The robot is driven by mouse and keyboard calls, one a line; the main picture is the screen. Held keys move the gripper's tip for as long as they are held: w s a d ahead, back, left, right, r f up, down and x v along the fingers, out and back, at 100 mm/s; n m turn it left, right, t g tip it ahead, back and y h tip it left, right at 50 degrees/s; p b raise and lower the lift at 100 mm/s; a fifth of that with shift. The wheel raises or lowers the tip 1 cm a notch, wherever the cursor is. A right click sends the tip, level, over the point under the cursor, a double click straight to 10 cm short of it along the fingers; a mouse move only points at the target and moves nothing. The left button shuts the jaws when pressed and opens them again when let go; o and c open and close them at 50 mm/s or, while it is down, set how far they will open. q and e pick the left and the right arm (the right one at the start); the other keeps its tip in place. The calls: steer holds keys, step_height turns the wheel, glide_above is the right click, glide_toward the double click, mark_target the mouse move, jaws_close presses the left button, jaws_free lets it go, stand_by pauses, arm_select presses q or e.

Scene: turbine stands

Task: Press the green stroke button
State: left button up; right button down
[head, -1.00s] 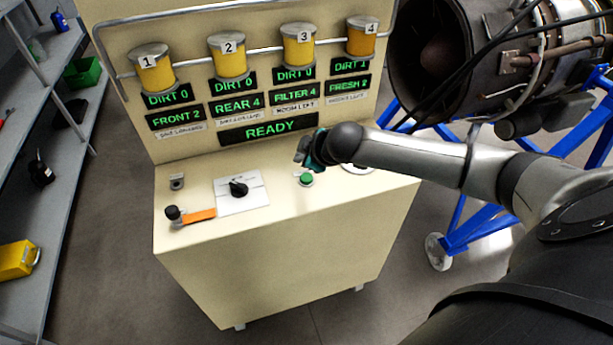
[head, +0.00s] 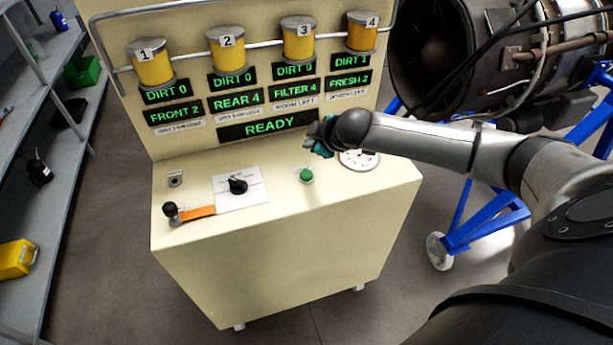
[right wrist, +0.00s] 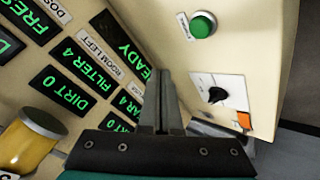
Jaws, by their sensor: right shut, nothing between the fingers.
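The green stroke button (head: 306,175) stands on the sloping top of the cream console (head: 280,270), with a small label beside it. It also shows in the right wrist view (right wrist: 203,25), up and to the right of my fingers. My right gripper (head: 320,145) is above and behind the button in the head view, apart from it. Its fingers (right wrist: 164,76) are together with nothing between them. My left gripper is in neither view.
The console top also carries a black rotary knob (head: 238,185), a black-tipped lever with an orange plate (head: 199,213) and a round white dial (head: 359,160). A READY display (head: 268,125) and several yellow canisters are behind. A turbine on a blue stand (head: 490,222) is at right.

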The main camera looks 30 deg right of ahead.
steer(key=b, duration=0.6)
glide_above(310, 176)
step_height(310, 176, down, 6)
steer(key=shift+r, duration=0.1)
steer(key=shift+f+b, duration=0.35)
steer(key=shift+f, duration=0.5)
steer(key=shift+f, duration=0.15)
stand_by(0.9)
steer(key=shift+f, duration=0.25)
steer(key=shift+f, duration=0.5)
stand_by(0.6)
steer(key=shift+r+p, duration=0.9)
steer(key=shift+p, duration=0.3)
